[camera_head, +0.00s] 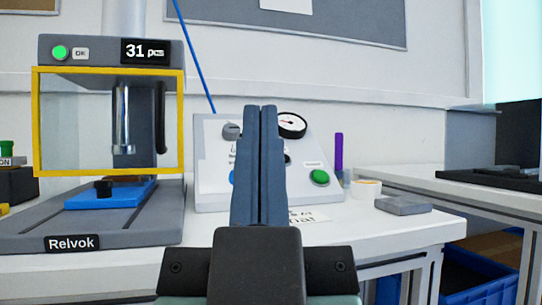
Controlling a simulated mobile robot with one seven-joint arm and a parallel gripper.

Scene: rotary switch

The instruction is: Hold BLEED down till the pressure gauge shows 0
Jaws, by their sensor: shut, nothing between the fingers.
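A sloped light-grey control panel (212,150) stands on the bench in the middle of the view. A round black-rimmed pressure gauge (292,125) with a white face sits at its top; its reading is too small to tell. A green button (319,177) is at the panel's lower right, and a blue button (232,177) at lower left is partly hidden. A grey knob (231,130) shows at upper left. No BLEED label is legible. My gripper (261,110) is shut and empty, pointing up in front of the panel and covering its middle.
A press machine (110,50) with a yellow-framed guard, a green light and a display reading 31 stands at left. A purple stick (339,152), a small cup (366,189) and a grey block (403,205) are right of the panel. The bench front at right is mostly clear.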

